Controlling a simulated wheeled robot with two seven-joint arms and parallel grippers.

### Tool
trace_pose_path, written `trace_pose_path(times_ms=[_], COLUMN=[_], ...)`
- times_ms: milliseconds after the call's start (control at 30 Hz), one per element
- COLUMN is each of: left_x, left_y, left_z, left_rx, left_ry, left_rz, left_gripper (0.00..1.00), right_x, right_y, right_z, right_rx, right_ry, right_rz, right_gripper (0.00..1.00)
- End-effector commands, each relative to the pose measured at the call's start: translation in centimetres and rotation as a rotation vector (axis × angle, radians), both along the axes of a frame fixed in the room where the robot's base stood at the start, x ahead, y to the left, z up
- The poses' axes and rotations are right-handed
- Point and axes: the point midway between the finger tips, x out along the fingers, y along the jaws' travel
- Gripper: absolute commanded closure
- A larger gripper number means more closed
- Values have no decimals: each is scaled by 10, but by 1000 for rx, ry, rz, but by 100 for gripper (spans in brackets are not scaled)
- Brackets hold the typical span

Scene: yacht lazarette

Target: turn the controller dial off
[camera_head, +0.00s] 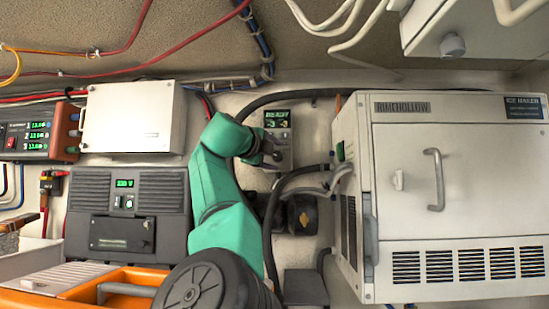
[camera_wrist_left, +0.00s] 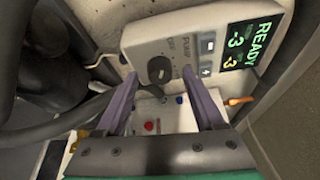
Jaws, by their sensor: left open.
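The controller (camera_head: 283,152) is a pale grey box on the back wall, left of the big white unit, with a lit green display (camera_head: 277,118) above it. In the left wrist view the display (camera_wrist_left: 252,45) reads "READY" with figures under it. The dark round dial (camera_wrist_left: 160,69) sits on the controller's face (camera_wrist_left: 185,30) beside printed labels, one reading "OFF". My left gripper (camera_wrist_left: 159,77) is open, its two purple fingers pointing at the controller with the dial between their tips in the picture. I cannot tell whether they touch it. In the head view my green arm partly hides the controller. My right gripper is not in view.
A white icemaker (camera_head: 450,170) with a door handle stands close on the right. Black hoses (camera_head: 270,215) run below the controller. A white box (camera_head: 130,117), a dark power unit (camera_head: 127,205) and an orange case (camera_head: 120,283) are on the left.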

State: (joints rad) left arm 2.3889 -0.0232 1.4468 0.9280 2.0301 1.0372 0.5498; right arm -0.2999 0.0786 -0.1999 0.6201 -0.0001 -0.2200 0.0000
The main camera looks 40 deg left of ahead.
Motion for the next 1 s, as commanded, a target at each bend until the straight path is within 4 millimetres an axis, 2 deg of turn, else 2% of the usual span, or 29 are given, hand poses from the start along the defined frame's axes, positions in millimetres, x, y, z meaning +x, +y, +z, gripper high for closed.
trace_pose_path(times_ms=[33, 200, 400, 500, 633, 1000], left_x=[-8, -53, -108, -125, -134, -134], left_y=[-2, -14, -29, -33, -36, -36], left_z=[-4, -5, 1, 4, 7, 8], left_rx=[0, 2, -1, 0, -2, -1], left_ry=[-3, -6, -4, -2, -2, 0], left_rz=[1, 1, 1, 1, 1, 0], left_gripper=[30, 30, 30, 30, 30, 30], right_x=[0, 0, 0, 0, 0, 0], right_y=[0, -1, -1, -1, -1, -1], right_z=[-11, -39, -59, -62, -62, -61], right_rx=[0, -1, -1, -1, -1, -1], right_ry=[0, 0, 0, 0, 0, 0], right_rz=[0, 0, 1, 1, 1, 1], right_gripper=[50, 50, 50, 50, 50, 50])
